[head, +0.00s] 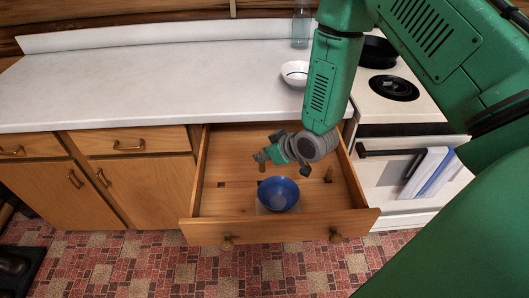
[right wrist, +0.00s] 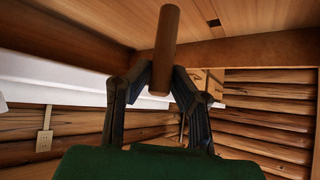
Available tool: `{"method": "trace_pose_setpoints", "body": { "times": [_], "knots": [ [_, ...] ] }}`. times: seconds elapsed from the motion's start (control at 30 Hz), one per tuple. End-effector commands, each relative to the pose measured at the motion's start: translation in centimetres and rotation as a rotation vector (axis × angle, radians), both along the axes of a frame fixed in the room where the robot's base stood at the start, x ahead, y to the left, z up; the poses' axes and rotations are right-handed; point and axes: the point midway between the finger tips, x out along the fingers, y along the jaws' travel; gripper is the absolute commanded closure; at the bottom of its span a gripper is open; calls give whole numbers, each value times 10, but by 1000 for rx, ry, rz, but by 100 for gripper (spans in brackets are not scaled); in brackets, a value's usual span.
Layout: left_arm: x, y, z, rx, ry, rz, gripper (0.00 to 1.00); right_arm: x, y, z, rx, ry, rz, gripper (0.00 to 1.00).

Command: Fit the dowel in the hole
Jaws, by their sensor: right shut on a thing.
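My right gripper (head: 268,155) is over the open wooden drawer (head: 240,230). It is shut on a brown wooden dowel (head: 262,167); in the right wrist view the dowel (right wrist: 166,45) sits between the two dark fingertips (right wrist: 160,82), its long end sticking out beyond them. A second short wooden peg (head: 328,174) stands in the drawer, to the right of the gripper. A small dark square hole (head: 221,184) shows in the drawer floor at left. Whether the held dowel touches the drawer floor, I cannot tell. My left gripper is not in view.
A blue bowl (head: 278,193) is in the drawer, just in front of the gripper, on a pale flat piece. A white bowl (head: 295,73) and a clear bottle (head: 301,25) stand on the counter (head: 150,80). The stove (head: 410,110) is close on the right.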

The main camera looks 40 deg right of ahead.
Motion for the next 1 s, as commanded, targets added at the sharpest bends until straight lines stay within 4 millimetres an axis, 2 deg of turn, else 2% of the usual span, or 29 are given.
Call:
{"method": "trace_pose_setpoints", "body": {
  "times": [1.0],
  "knots": [
    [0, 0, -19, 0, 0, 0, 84, 0, -2, -27, 2, 0, -1, 100]
  ]
}}
